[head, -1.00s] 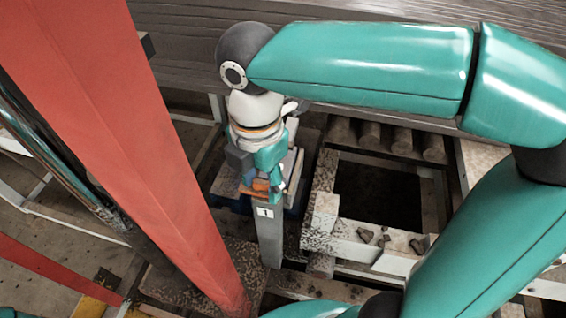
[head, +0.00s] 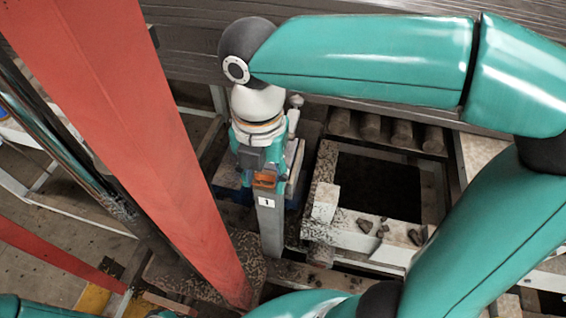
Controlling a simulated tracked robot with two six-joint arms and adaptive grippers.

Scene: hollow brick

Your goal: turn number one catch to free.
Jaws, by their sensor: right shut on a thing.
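The number one catch is an orange piece (head: 265,180) on top of a grey post (head: 270,228) that carries a white label (head: 266,202) with a "1". My right gripper (head: 265,170), teal and grey, comes down from above and is shut on the orange catch. Its fingers hide part of the catch. The left gripper is not in view.
A large red beam (head: 130,130) slants close by on the left of the post. To the right, a dark square opening (head: 378,188) has a pale ledge with loose rubble (head: 365,225) along its front. Rollers (head: 385,128) lie behind the opening.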

